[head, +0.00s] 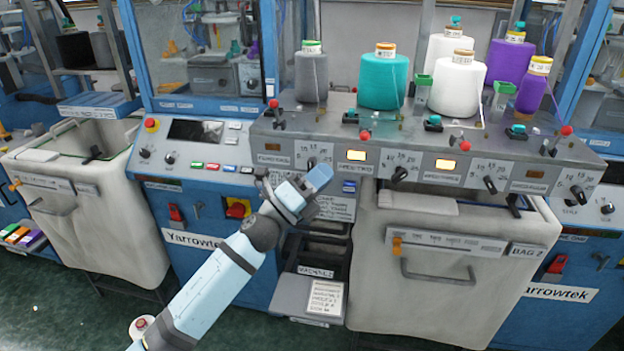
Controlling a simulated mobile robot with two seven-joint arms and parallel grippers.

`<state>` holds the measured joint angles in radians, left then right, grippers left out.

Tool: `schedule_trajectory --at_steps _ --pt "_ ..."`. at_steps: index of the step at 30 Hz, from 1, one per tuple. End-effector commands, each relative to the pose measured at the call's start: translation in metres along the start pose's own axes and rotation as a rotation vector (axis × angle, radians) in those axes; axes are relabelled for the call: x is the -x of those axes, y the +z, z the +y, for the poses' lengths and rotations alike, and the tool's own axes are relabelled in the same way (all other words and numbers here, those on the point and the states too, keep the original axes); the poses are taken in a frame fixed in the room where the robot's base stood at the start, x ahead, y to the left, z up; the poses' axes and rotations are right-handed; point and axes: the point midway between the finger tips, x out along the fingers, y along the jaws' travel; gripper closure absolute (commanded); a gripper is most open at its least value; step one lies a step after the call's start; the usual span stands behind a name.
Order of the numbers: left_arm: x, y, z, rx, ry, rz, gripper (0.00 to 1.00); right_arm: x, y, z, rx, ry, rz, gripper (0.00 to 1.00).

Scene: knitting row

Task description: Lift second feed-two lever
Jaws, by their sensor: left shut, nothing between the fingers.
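A row of red-knobbed levers stands on the grey sloped panel (420,148): one at the left end (274,110), one left of centre (364,135), one right of centre (464,145) and one at the right end (566,131). The small labels below them are too blurred to read surely, so I cannot tell which lever is the second feed-two one. My left gripper (320,178) is shut and empty. In the picture it appears just below the panel's front, below and left of the left-of-centre lever, apart from every lever. My right gripper is not in view.
Amber lamps glow at left (356,155) and right (445,164) on the panel front, with black dials beside them. Yarn cones, including a teal one (384,82) and a white one (457,88), stand behind the levers. A large white bag (440,300) hangs below.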

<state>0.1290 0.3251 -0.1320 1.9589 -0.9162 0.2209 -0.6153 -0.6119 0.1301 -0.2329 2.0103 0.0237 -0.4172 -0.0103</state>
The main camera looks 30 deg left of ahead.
Motion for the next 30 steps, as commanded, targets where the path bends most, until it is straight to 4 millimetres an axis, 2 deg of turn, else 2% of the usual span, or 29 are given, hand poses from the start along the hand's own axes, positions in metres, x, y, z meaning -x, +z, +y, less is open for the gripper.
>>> schedule_trajectory --at_steps 1,6,12,18,30 --pt "-0.015 0.002 -0.003 0.0 -0.002 0.0 1.0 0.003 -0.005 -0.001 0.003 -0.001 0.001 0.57" --pt "-0.049 0.001 -0.003 -0.001 -0.002 -0.001 1.0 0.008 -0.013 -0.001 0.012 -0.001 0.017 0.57" --pt "-0.076 0.001 -0.001 0.0 0.0 -0.001 1.0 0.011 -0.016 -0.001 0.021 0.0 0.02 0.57" --pt "-0.085 0.0 0.0 0.0 0.001 0.0 1.0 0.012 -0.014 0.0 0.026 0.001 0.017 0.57" --pt "-0.085 0.001 0.0 0.001 0.003 0.0 1.0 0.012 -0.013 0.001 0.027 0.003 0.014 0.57"
